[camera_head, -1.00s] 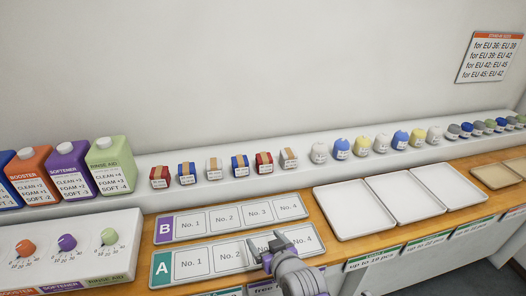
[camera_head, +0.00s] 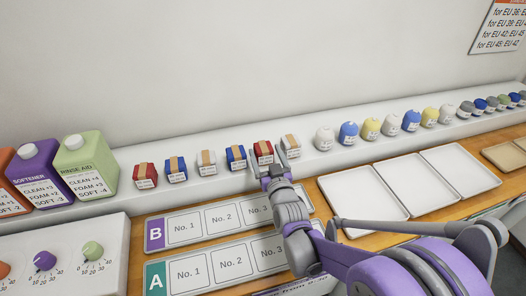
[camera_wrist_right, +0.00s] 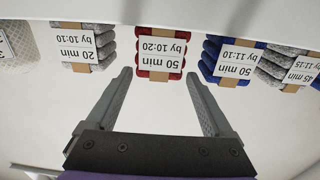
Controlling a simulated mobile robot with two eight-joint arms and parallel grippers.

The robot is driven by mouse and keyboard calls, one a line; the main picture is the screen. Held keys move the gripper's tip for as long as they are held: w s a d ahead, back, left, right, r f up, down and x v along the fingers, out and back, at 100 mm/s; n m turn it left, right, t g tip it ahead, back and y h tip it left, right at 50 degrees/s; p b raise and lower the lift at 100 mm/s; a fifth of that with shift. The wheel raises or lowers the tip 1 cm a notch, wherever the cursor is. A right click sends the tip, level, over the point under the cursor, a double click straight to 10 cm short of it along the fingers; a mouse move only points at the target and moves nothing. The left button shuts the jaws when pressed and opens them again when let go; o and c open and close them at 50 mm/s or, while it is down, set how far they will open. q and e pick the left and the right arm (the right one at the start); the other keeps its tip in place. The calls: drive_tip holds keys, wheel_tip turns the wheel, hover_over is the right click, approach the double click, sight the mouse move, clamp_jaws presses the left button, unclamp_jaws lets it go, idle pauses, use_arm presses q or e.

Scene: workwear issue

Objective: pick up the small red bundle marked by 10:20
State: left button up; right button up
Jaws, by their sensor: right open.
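The small red bundle (camera_head: 263,152) stands on the white ledge, second from the right in the row of banded bundles. In the right wrist view, where writing is upside down, this red bundle (camera_wrist_right: 161,67) has a label reading "50 min by 10:20". My right gripper (camera_head: 268,167) is in front of it, open and empty. In the wrist view the bundle is centred between the lines of the two fingers (camera_wrist_right: 160,80), just beyond their tips. I cannot tell the exact gap. Another red bundle (camera_head: 145,175) stands at the row's left end. My left gripper is not in view.
A grey bundle (camera_head: 290,147) and a blue bundle (camera_head: 236,158) stand close on either side. Trays B (camera_head: 155,235) and A (camera_head: 155,278) lie below the ledge. Empty white trays (camera_head: 362,201) lie to the right. Bottles (camera_head: 86,170) stand left.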

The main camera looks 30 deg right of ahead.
sight(261, 142)
drive_tip(key=x, duration=0.4)
drive_tip(key=f+x, duration=0.1)
drive_tip(key=x, duration=0.1)
drive_tip(key=shift+w+d+p, duration=0.2)
drive_tip(key=shift+w+p, duration=0.1)
drive_tip(key=shift+w, duration=0.05)
drive_tip(key=shift+r, duration=0.1)
drive_tip(key=shift+s, duration=0.1)
